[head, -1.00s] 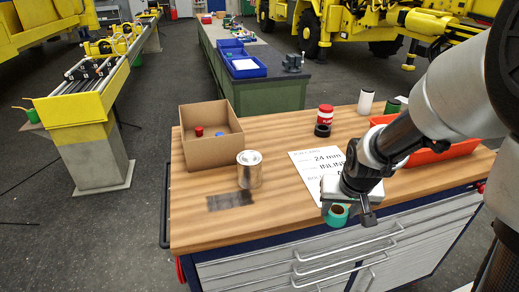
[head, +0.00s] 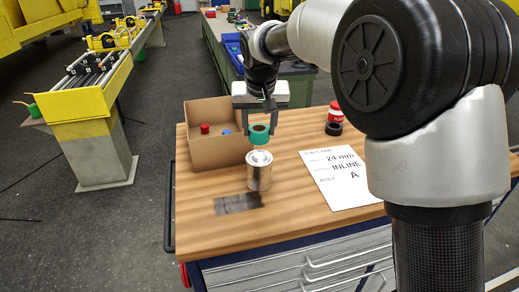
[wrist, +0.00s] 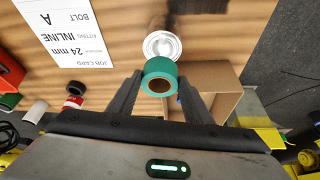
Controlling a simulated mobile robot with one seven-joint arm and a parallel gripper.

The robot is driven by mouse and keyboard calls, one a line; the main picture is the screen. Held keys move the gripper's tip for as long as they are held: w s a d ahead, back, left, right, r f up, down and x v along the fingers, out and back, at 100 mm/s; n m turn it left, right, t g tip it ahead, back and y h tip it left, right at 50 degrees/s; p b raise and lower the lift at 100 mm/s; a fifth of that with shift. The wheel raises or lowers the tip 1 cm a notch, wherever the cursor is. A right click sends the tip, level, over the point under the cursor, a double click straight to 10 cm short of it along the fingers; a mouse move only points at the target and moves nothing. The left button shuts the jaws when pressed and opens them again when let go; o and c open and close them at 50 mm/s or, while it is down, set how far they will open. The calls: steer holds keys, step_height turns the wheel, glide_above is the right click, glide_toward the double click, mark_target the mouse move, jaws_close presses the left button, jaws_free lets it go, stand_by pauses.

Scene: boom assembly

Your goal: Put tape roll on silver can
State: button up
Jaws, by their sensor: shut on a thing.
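The green tape roll (head: 259,134) is between the fingers of my gripper (head: 260,126), which is shut on it. It also shows in the wrist view (wrist: 160,77), with its brown core toward the camera. The silver can (head: 259,170) stands upright on the wooden workbench. In the head view the roll is just above the can's lid in the picture; I cannot tell the exact gap. In the wrist view the can's pale lid (wrist: 162,45) shows beyond the roll, partly hidden by it.
An open cardboard box (head: 215,152) with a red and a blue item stands left of the can. A job card (head: 340,177) lies to the right. A black ring (head: 333,129) and a red-and-white container (head: 335,112) stand farther right. A dark patch (head: 238,204) marks the front left.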

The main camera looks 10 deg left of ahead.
mark_target(259, 144)
steer(key=shift+f, duration=2.95)
steer(key=shift+f, duration=0.15)
steer(key=o, duration=1.1)
